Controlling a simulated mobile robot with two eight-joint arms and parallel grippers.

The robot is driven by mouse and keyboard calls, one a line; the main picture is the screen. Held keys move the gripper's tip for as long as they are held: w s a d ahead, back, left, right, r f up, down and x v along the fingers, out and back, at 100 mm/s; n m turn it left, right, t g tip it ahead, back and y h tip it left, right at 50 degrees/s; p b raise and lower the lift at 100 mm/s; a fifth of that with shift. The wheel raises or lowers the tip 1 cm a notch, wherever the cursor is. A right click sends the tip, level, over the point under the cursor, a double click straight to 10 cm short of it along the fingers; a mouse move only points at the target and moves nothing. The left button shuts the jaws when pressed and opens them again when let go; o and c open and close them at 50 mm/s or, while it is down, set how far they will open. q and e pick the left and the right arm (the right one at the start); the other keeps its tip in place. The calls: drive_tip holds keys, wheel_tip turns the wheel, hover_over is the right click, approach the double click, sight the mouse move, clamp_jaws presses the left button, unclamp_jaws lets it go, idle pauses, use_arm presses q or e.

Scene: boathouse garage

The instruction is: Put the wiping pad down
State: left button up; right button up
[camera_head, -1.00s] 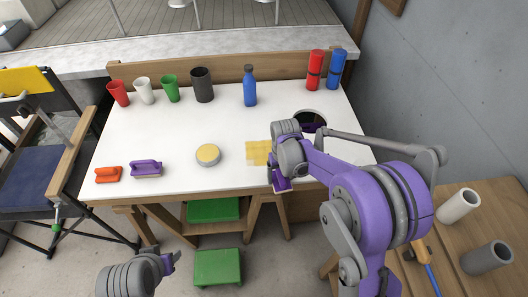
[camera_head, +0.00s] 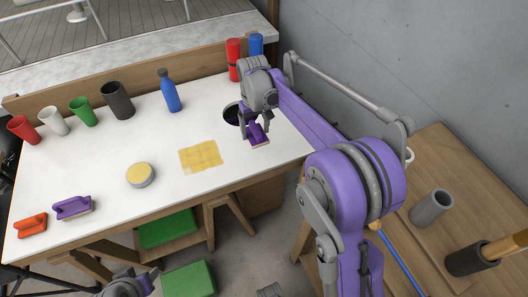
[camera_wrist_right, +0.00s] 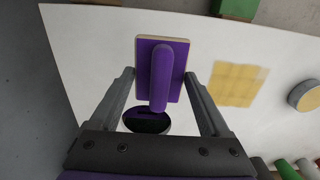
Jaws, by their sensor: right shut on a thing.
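The wiping pad (camera_head: 258,136) has a purple back and handle and a pale edge. My right gripper (camera_head: 256,127) is shut on it at the right part of the white table, just in front of the round dark hole (camera_head: 233,114). In the right wrist view the pad (camera_wrist_right: 146,50) lies between the two fingers of the gripper (camera_wrist_right: 161,78). I cannot tell whether its underside touches the tabletop. My left gripper (camera_head: 146,283) shows only partly at the bottom edge, and its jaws are unclear.
The white table (camera_head: 110,150) bears a yellow patch (camera_head: 200,156), a round yellow-topped tin (camera_head: 141,174), another purple pad (camera_head: 73,208) and an orange pad (camera_head: 31,224). Several cups and a blue bottle (camera_head: 169,92) stand at the back. Bare tabletop lies between patch and hole.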

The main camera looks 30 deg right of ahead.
sight(257, 154)
wheel_tip(257, 154, down, 10)
drive_tip(key=shift+r+b, duration=0.2)
drive_tip(key=shift+b, duration=0.1)
drive_tip(key=shift+f, duration=0.15)
drive_tip(key=o, duration=1)
